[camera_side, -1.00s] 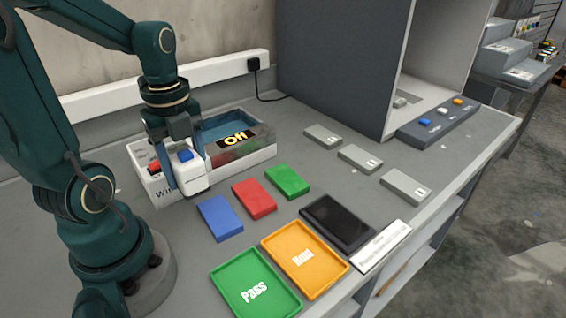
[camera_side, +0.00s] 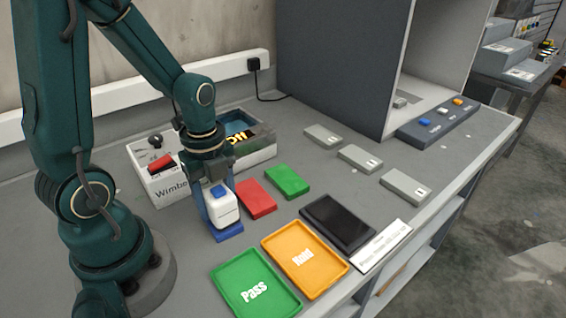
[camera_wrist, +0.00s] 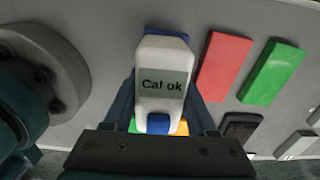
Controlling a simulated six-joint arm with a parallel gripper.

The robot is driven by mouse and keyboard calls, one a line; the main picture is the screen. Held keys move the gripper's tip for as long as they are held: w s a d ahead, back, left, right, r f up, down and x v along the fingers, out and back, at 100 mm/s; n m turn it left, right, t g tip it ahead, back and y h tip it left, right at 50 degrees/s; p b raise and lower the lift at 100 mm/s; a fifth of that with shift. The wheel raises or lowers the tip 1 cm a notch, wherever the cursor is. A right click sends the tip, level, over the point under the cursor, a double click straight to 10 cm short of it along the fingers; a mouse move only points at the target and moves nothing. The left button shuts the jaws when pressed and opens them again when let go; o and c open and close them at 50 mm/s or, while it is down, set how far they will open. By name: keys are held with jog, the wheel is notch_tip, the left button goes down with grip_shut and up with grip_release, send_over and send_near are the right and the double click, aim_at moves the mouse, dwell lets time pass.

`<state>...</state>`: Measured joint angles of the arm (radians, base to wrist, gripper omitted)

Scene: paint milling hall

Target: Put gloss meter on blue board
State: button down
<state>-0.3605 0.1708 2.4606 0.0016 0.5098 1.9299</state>
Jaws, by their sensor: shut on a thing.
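The gloss meter (camera_side: 225,209) is a white block with a blue button on top. My gripper (camera_side: 219,197) is shut on it and holds it upright over the blue board (camera_side: 229,234). The meter hides most of the board, whose near edge shows below it. I cannot tell whether the meter touches the board. In the wrist view the meter (camera_wrist: 163,85) shows a display reading "Cal ok".
A red board (camera_side: 257,199) and a green board (camera_side: 288,181) lie to the right. The green Pass tray (camera_side: 222,272) and orange Hold tray (camera_side: 277,241) lie in front. A white box with a red switch (camera_side: 161,162) stands behind left. A dark pad (camera_side: 338,222) lies to the right.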

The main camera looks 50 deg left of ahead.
jog(key=shift+f, duration=0.1)
jog(key=shift+c, duration=1)
grip_release()
